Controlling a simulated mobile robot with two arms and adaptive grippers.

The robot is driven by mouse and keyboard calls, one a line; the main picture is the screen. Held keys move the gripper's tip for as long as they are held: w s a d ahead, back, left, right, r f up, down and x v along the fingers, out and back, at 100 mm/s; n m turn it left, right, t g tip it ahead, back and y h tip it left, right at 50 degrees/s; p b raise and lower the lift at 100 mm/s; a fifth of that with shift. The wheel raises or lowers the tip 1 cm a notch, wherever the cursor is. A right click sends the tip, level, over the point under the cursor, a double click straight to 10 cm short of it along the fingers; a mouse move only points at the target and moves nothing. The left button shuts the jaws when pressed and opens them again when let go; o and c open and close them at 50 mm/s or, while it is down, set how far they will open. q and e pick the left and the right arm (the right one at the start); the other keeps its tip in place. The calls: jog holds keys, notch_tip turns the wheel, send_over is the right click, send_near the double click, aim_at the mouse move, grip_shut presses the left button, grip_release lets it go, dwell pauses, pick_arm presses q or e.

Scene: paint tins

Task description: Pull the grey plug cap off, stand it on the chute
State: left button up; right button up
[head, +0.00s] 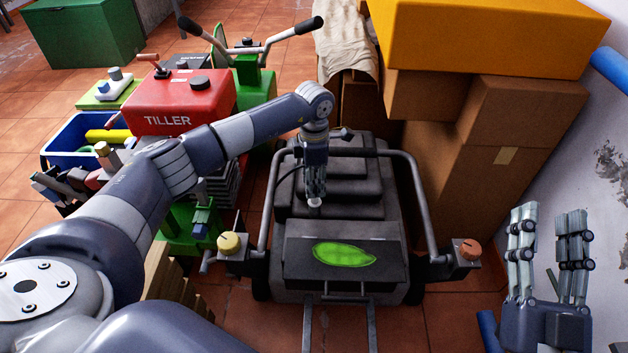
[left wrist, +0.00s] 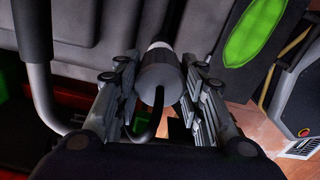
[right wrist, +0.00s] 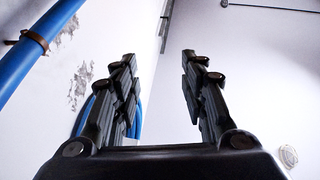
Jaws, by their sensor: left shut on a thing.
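My left gripper (head: 314,192) points down over the dark stepped machine (head: 345,205). It is shut on the grey plug cap, which shows between the fingers in the left wrist view (left wrist: 160,74). A pale ring (left wrist: 160,46) shows at the cap's far end. I cannot tell whether the cap is still seated or clear of the machine. A dark sloping panel with a green leaf mark (head: 344,254) is at the machine's front; I cannot tell whether this is the chute. My right gripper (head: 547,213) is open and empty at the right, also in the right wrist view (right wrist: 160,62).
Metal handlebars with a yellow knob (head: 229,243) and an orange knob (head: 469,248) flank the machine. A red tiller (head: 180,102) and blue crate (head: 62,143) stand left. Cardboard boxes (head: 495,150) and a wall are close on the right.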

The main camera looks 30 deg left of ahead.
jog(key=shift+w+f, duration=0.1)
jog(key=shift+f, duration=0.1)
pick_arm(q)
jog(key=shift+r, duration=0.1)
jog(key=shift+r+p, duration=0.5)
jog(key=shift+r, duration=0.05)
jog(key=shift+r+p, duration=0.35)
jog(key=shift+r, duration=0.1)
jog(key=shift+r+p, duration=0.45)
jog(key=shift+r, duration=0.05)
jog(key=shift+r+p, duration=0.35)
jog(key=shift+r, duration=0.1)
pick_arm(e)
notch_tip(320, 180, down, 15)
jog(key=d+g+h, duration=0.2)
jog(key=g+h, duration=0.1)
jog(key=g, duration=0.5)
jog(key=shift+s+g, duration=0.2)
jog(key=shift+g, duration=0.2)
pick_arm(q)
jog(key=shift+d, duration=0.1)
pick_arm(e)
jog(key=shift+d, duration=0.1)
